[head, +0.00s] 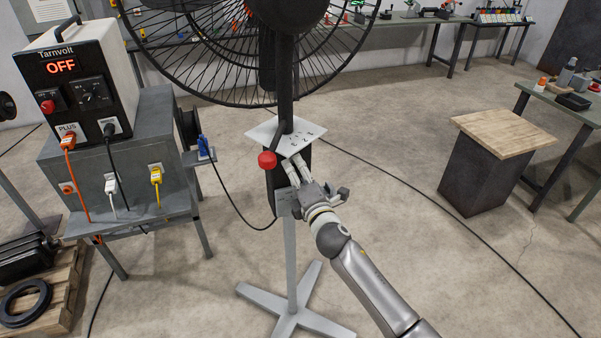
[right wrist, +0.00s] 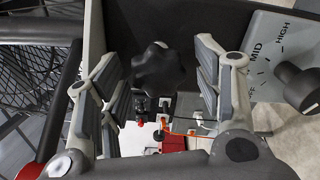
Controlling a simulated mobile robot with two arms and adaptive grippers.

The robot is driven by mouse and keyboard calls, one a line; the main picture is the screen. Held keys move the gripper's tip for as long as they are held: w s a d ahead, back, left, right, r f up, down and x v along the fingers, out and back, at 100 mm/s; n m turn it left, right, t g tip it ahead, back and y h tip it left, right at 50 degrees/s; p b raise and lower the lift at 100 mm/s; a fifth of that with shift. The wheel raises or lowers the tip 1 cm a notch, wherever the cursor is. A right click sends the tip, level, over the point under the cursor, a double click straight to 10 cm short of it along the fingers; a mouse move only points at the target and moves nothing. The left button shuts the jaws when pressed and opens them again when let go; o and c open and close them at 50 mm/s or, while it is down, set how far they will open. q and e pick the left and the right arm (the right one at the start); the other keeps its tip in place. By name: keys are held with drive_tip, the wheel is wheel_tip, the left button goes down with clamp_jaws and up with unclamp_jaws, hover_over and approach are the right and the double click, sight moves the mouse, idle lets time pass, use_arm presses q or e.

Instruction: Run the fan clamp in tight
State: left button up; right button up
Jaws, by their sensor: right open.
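The pedestal fan stands in the middle of the head view, with its dark pole (head: 285,85) and a pale panel (head: 283,136) below the cage. A black lobed clamp knob (right wrist: 158,70) shows in the right wrist view between my right gripper's fingers. My right gripper (head: 294,168) reaches the fan column just below the panel; it also shows in the right wrist view (right wrist: 160,88). Its fingers are open, one on each side of the knob, with visible gaps. In the head view the knob is hidden. My left gripper is out of view.
A red ball knob (head: 267,160) sits left of my right gripper. A speed dial (right wrist: 301,88) is close on the right in the wrist view. A Tarnvolt power unit (head: 80,75) with cables stands left. A wood-topped block (head: 505,130) stands right; floor between is mostly clear.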

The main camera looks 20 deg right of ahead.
drive_tip(key=s+p, duration=0.1)
drive_tip(key=s, duration=0.5)
drive_tip(key=shift+s+d, duration=0.15)
idle(0.3)
drive_tip(key=s+d+f+m+g+b, duration=0.1)
drive_tip(key=s+f+m+g, duration=0.3)
drive_tip(key=f, duration=0.8)
drive_tip(key=s+d+f+m+g, duration=0.15)
drive_tip(key=s+f, duration=0.45)
drive_tip(key=f, duration=0.7)
drive_tip(key=s+f+m+g+b, duration=0.1)
drive_tip(key=s+f+m+g, duration=0.25)
drive_tip(key=f, duration=0.85)
drive_tip(key=s+f+m+g+b, duration=0.2)
drive_tip(key=s+f+m+g, duration=0.25)
drive_tip(key=s+f, duration=1.4)
drive_tip(key=s+f+m+g, duration=0.1)
drive_tip(key=s+f+m, duration=0.1)
drive_tip(key=s, duration=0.8)
drive_tip(key=s+d+f+m+g, duration=0.1)
drive_tip(key=s+m, duration=0.3)
drive_tip(key=s, duration=0.7)
drive_tip(key=shift+s+f+g+h, duration=0.25)
drive_tip(key=shift+f+g+h, duration=0.05)
drive_tip(key=shift+f+g, duration=0.45)
